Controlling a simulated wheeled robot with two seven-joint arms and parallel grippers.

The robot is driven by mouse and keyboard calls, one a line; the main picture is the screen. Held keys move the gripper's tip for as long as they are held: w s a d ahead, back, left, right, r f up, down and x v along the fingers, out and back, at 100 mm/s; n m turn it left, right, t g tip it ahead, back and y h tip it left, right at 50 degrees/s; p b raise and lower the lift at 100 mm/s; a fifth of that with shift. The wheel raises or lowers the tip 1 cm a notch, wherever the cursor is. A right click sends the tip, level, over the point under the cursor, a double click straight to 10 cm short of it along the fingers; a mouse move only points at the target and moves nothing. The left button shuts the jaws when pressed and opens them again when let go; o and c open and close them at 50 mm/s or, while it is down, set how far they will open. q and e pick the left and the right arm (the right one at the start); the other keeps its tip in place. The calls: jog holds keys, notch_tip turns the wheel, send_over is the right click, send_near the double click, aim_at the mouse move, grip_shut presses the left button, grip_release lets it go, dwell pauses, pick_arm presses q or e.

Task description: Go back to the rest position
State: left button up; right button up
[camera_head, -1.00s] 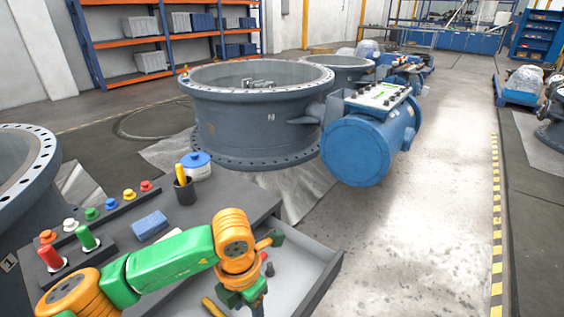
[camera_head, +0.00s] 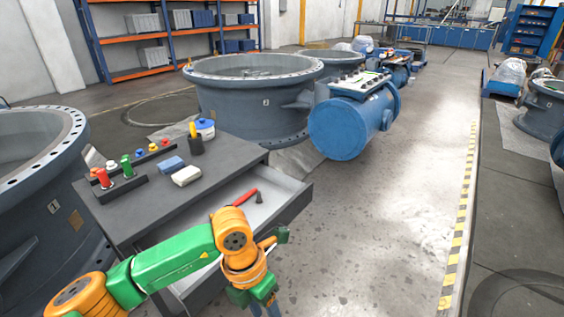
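My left arm (camera_head: 175,260), green and orange, comes in from the lower left. Its gripper (camera_head: 265,306) points down at the bottom edge, in front of the open drawer (camera_head: 292,208). The fingertips are cut off by the frame edge, so I cannot tell open from shut, and I see nothing held. My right arm and gripper are not in view.
A red-handled tool (camera_head: 238,199) lies in the drawer. Large valves (camera_head: 245,108) stand behind and left. The floor (camera_head: 385,210) at right is clear.

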pick_arm(q)
jog(key=w+d+r+n+g+h, duration=0.1)
jog(key=d+r+n+h, duration=0.1)
jog(key=d+n+h, duration=0.85)
jog(key=w+a+f+n+t+h, duration=0.3)
jog(key=w+f+n+t+h, duration=0.15)
jog(key=w+n+t, duration=0.5)
jog(key=a+f+n+t+y, duration=0.5)
jog(key=a+f+n+y, duration=0.4)
jog(key=f, duration=0.4)
jog(key=s+a+f+n+g+y, duration=0.45)
jog(key=s+a+f+n, duration=0.35)
jog(key=s+f, duration=0.55)
jog(key=s+a+f+n+g+y, duration=0.25)
jog(key=s+f, duration=0.25)
jog(key=s, duration=0.5)
jog(key=s+a+f+n+g+y, duration=0.1)
jog(key=s+a+f+g, duration=0.3)
jog(key=s, duration=0.6)
notch_tip(320, 180, up, 18)
jog(key=s+p, duration=0.2)
jog(key=p, duration=1.6)
jog(key=shift+p, duration=0.35)
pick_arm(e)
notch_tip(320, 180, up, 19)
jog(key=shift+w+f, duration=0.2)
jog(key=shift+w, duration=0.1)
